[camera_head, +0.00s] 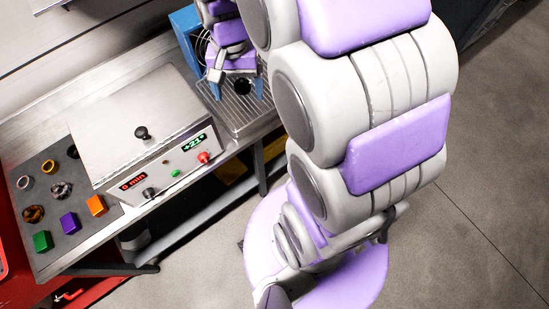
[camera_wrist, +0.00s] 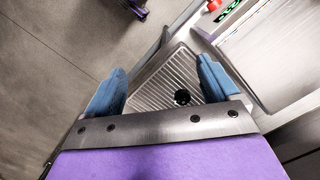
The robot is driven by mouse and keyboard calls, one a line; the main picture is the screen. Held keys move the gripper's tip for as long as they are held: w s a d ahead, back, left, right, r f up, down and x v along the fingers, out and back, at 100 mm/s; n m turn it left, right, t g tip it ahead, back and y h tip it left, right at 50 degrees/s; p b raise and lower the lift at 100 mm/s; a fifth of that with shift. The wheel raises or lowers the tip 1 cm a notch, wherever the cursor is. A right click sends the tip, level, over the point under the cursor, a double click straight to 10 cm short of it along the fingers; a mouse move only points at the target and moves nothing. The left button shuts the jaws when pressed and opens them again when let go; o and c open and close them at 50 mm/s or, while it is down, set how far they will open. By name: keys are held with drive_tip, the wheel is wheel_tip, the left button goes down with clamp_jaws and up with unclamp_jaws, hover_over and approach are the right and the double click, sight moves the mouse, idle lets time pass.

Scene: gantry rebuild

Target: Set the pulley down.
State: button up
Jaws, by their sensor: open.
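A small black round piece, which looks like the pulley (camera_head: 242,86), rests on a ribbed metal tray (camera_head: 244,118). In the wrist view the black pulley (camera_wrist: 182,97) lies on the ribbed plate (camera_wrist: 160,84), nearer the right finger. My gripper (camera_head: 236,84) has blue fingers spread wide, one on either side of the pulley in the head view. In the wrist view my gripper (camera_wrist: 161,64) is open, with nothing seen held between its fingers. Whether a finger touches the tray is hard to tell.
A metal box (camera_head: 130,120) with a black knob, displays and buttons stands left of the tray. A dark mat (camera_head: 50,216) at the far left holds coloured cubes and several rings or gear-like parts. A blue frame (camera_head: 186,32) stands behind the tray. Open floor lies to the right.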

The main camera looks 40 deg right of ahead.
drive_tip(key=s+a+n, duration=0.2)
drive_tip(key=s+n, duration=0.1)
drive_tip(key=s, duration=0.7)
drive_tip(key=s+a+n, duration=0.1)
drive_tip(key=s+n, duration=0.3)
drive_tip(key=s, duration=0.5)
drive_tip(key=shift+s+a+r+g+h, duration=0.25)
drive_tip(key=shift+s+a+g+h, duration=0.05)
drive_tip(key=shift+s+a, duration=0.05)
wheel_tip(320, 180, down, 4)
drive_tip(key=b, duration=0.4)
drive_tip(key=shift+f, duration=0.15)
